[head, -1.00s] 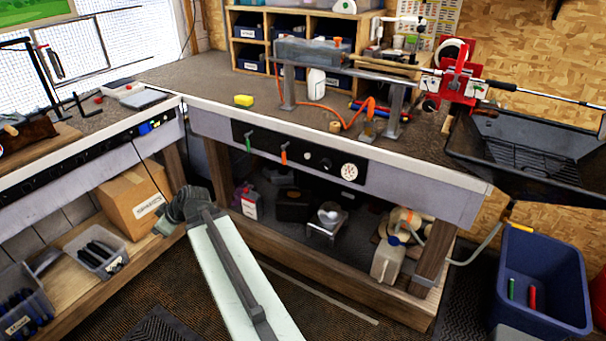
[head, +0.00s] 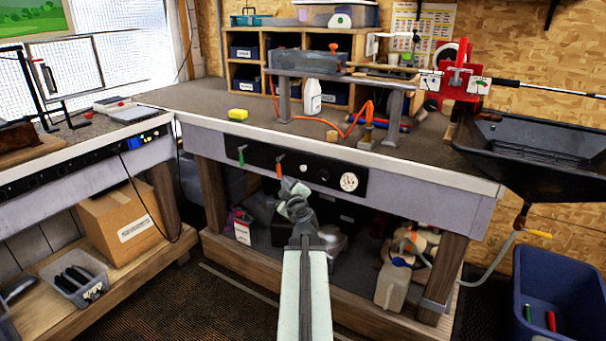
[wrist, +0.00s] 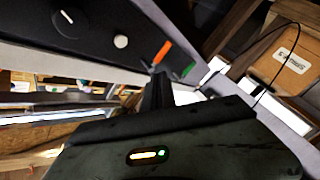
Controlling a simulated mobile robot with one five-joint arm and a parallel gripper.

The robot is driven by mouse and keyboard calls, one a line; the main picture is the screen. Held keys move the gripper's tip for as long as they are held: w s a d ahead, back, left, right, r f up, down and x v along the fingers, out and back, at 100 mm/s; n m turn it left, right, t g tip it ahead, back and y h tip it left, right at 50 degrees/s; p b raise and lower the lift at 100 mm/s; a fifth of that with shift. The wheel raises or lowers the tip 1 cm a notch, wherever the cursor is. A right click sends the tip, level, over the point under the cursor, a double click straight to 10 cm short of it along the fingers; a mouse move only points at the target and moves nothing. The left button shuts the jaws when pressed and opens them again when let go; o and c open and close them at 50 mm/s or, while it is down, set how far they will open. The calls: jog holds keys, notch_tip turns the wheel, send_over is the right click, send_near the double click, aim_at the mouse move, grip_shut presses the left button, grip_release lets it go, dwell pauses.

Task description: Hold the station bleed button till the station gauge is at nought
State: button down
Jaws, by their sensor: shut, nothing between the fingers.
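The black station panel (head: 262,157) runs along the front of the bench. It carries a small pale round button (head: 305,170), which also shows in the wrist view (wrist: 121,41). To its right are a black knob (head: 323,175) and the white-faced gauge (head: 349,182). The gauge's needle is too small to read. My gripper (head: 288,184) is shut and empty, just below the orange lever and left of the button. In the wrist view its dark tip (wrist: 158,78) is close to the orange lever; I cannot tell whether they touch. It is apart from the button.
An orange lever (head: 279,164) and a green lever (head: 241,155) hang left of the button. The bench's front edge (head: 420,170) overhangs a shelf with a jug (head: 392,284). A blue bin (head: 565,290) stands at the right.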

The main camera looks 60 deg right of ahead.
aim_at(304, 168)
jog(key=d, duration=0.8)
jog(key=shift+d, duration=0.35)
dwell(1.9)
jog(key=shift+d, duration=0.4)
jog(key=shift+d, duration=0.55)
dwell(0.5)
jog(key=shift+a, duration=0.1)
dwell(1.7)
jog(key=shift+a, duration=0.85)
jog(key=shift+a, duration=0.1)
